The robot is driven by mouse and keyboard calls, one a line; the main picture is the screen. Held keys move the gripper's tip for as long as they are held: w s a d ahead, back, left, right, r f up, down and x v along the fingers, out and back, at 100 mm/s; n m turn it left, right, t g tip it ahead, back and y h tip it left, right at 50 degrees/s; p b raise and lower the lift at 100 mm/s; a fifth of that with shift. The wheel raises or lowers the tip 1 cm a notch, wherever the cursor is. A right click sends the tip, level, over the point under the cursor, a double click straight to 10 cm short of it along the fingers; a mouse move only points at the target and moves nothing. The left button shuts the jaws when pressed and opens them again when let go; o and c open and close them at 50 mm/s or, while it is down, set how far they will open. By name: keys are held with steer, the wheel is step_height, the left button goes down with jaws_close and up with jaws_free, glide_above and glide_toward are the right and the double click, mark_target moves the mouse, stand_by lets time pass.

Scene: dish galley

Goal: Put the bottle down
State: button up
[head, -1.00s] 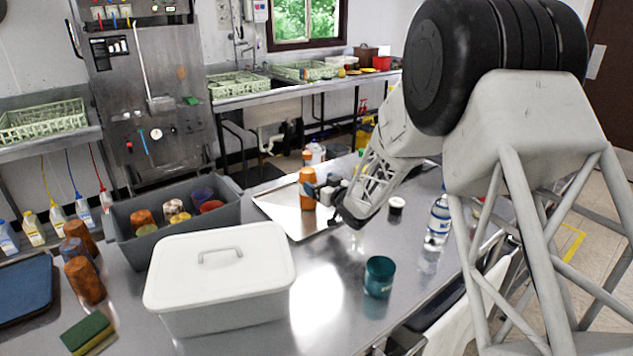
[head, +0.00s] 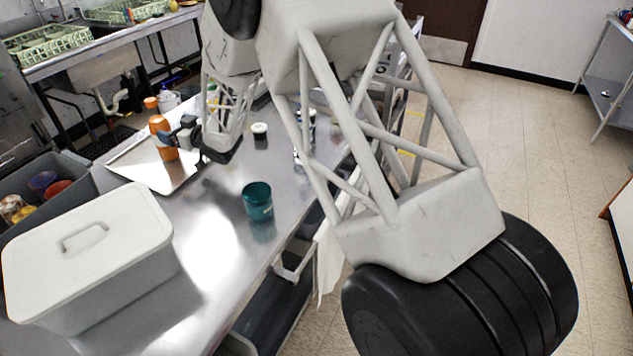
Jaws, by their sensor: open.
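An orange bottle (head: 158,126) stands upright on a shiny metal tray (head: 135,167) on the steel counter. My gripper (head: 178,136) is open at the right side of this bottle, with its dark fingers at about the bottle's mid-height. Part of the fingers is hard to make out against the bottle, so I cannot tell whether they touch it. A clear bottle with a blue label (head: 298,154) stands farther right and is mostly hidden behind my arm.
A teal cup (head: 257,201) stands in the counter's middle. A small dark jar with a white lid (head: 260,131) is behind it. A white lidded box (head: 95,255) and a grey bin (head: 80,190) fill the left. Another orange-capped bottle (head: 151,103) stands behind the tray.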

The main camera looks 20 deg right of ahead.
steer(key=s+d+r+m+g+h, duration=0.1)
steer(key=s+d+r+m+h, duration=0.2)
steer(key=s+d+r+h, duration=0.55)
steer(key=s+d+r+m+h, duration=0.3)
steer(key=s+d+r, duration=0.2)
steer(key=s+d, duration=0.5)
steer(key=s+d+m+g, duration=0.1)
steer(key=s+d+g, duration=0.2)
steer(key=s, duration=0.9)
steer(key=s+d+m+g+h, duration=0.1)
steer(key=s+d+g, duration=0.2)
steer(key=s, duration=1)
steer(key=s+d+m+g, duration=0.1)
steer(key=s+d+g, duration=0.2)
steer(key=s, duration=1)
steer(key=shift+s+d, duration=0.15)
steer(key=shift+d, duration=1.1)
steer(key=shift+o, duration=0.4)
